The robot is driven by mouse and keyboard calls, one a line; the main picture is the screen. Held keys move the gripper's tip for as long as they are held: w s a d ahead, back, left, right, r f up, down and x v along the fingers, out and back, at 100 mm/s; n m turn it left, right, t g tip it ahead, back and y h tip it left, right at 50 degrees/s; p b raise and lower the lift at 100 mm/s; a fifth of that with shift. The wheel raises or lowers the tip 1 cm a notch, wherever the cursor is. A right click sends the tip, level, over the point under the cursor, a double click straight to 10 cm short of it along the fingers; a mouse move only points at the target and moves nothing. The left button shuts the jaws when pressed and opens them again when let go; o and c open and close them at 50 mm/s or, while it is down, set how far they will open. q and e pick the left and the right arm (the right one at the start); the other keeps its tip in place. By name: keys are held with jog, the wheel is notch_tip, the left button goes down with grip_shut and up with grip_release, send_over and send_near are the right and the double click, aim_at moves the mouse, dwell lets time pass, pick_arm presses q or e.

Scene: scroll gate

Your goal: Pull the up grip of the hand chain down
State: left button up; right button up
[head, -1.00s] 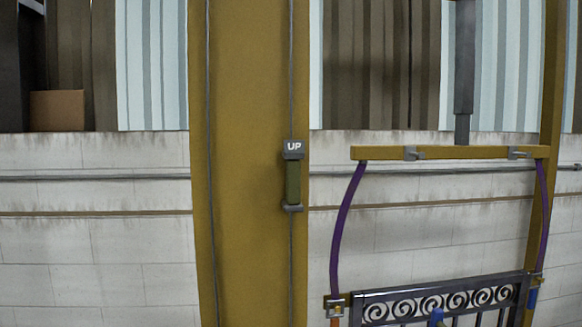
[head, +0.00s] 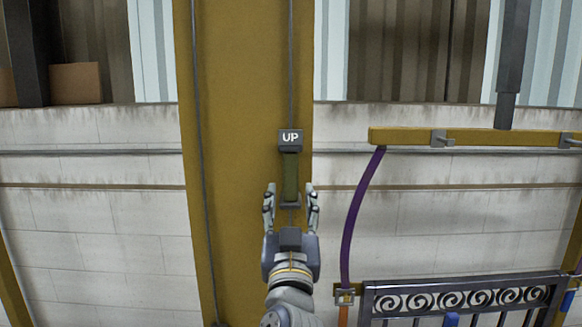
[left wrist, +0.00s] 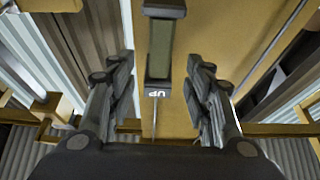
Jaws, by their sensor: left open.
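The up grip (head: 290,176) is an olive-green bar with dark end pieces. It hangs upright on the hand chain (head: 291,60) in front of the wide yellow post. A dark label block reading "UP" (head: 290,139) sits at its top. My left gripper (head: 291,188) is open, its fingers on either side of the grip's lower end in the head view. In the left wrist view, the grip (left wrist: 160,50) shows between the two spread fingers, with a visible gap on both sides. My right gripper is not in view.
The yellow post (head: 240,200) stands behind the chain, with a second chain line (head: 200,150) on its left. To the right are a yellow crossbar (head: 480,137), a purple strap (head: 358,215) and a gate with scrollwork (head: 450,300).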

aim_at(291, 176)
pick_arm(q)
jog(key=p+x, duration=0.1)
jog(key=x, duration=0.7)
jog(key=shift+w+r, duration=0.1)
jog(key=shift+w, duration=0.1)
jog(key=shift+w+r+p, duration=0.2)
jog(key=shift+w+p, duration=0.1)
jog(key=shift+w, duration=0.25)
grip_shut()
